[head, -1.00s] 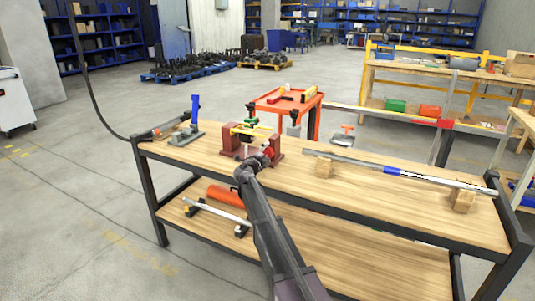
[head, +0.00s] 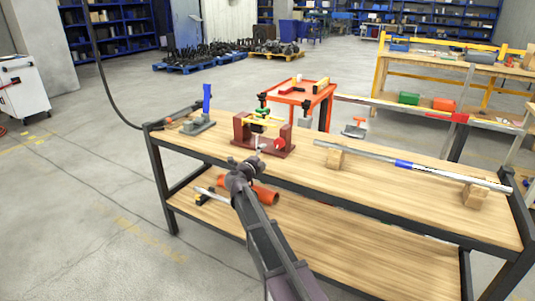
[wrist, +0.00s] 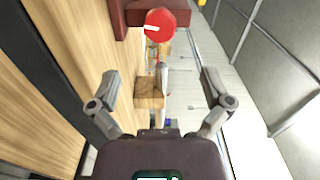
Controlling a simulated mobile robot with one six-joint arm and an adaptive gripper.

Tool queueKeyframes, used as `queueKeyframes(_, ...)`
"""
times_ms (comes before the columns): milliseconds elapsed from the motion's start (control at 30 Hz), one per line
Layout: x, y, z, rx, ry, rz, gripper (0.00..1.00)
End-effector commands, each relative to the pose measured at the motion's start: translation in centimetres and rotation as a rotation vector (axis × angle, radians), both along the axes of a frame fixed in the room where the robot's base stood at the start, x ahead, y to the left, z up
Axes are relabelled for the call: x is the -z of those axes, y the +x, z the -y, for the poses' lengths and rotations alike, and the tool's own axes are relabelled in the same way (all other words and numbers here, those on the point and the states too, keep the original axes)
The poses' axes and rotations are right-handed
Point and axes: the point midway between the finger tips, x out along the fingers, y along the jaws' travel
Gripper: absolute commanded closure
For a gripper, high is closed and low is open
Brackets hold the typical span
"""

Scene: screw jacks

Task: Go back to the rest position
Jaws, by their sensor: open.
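My gripper (head: 243,167) is open and empty in the head view, in front of the near edge of the workbench (head: 400,190). In the wrist view its two fingers stand wide apart (wrist: 160,76) with nothing held between them. The dark red jack frame (head: 243,130), with green and yellow parts on top, stands on the bench beyond my gripper, apart from it. In the wrist view a red round knob (wrist: 160,25) and part of the dark red frame (wrist: 133,12) show ahead of the fingers.
A long metal bar (head: 365,158) rests on wooden blocks (head: 474,194) at the bench's right. A blue-handled tool (head: 207,98) stands at its left end. An orange cylinder (head: 262,193) lies on the lower shelf. A red cart (head: 325,90) stands behind.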

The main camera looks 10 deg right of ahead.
Motion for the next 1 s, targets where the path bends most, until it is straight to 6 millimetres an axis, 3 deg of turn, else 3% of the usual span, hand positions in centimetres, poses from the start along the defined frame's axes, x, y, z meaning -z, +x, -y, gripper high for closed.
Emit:
queueKeyframes(567, -0.3, -0.2, -0.2, -0.028, -0.019, 0.005, 0.01)
queueKeyframes(1000, -2.2, -0.8, -2.7, -0.396, -0.277, 0.008, 0.01)
